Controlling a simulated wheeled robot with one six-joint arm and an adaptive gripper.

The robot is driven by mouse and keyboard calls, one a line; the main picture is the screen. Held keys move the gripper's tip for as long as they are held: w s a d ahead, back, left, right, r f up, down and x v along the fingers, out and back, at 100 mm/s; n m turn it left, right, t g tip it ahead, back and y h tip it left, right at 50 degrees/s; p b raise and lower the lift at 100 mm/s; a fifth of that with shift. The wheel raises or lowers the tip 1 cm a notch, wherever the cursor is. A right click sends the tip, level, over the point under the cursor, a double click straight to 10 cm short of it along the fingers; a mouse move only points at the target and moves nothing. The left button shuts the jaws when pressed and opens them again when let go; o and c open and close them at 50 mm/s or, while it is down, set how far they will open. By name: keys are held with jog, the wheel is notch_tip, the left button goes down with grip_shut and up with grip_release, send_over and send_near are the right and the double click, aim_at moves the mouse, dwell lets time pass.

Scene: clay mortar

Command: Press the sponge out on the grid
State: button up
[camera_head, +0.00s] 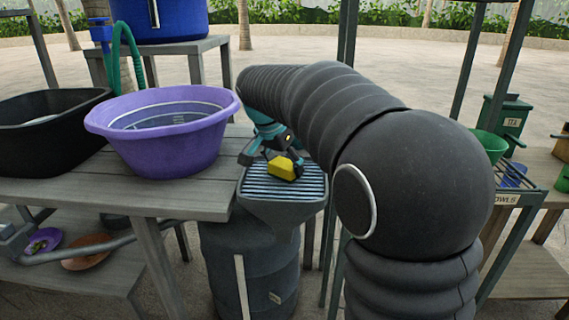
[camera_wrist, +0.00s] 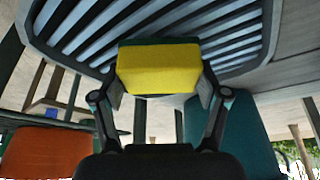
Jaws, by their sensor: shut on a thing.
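The sponge (camera_head: 281,168) is a yellow block with a dark green layer on one face. It is at the grid (camera_head: 262,190), a slatted grey drain tray at the table's right end, above a dark barrel. My gripper (camera_head: 272,150) is shut on the sponge from behind. In the wrist view the sponge (camera_wrist: 158,70) sits between the two fingers, its green face toward the slats of the grid (camera_wrist: 75,25). I cannot tell whether the sponge touches the slats. My arm hides part of the area right of the grid.
A purple basin (camera_head: 170,150) and a black tub (camera_head: 45,135) stand on the table left of the grid. A blue container (camera_head: 165,22) with a green hose stands behind. At the right are a green bowl (camera_head: 490,146) and a rack labelled bowls.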

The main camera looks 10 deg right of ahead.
jog(key=shift+f+b, duration=0.4)
jog(key=shift+f, duration=0.25)
dwell(1.4)
jog(key=shift+r+p, duration=1.5)
jog(key=shift+r, duration=2.1)
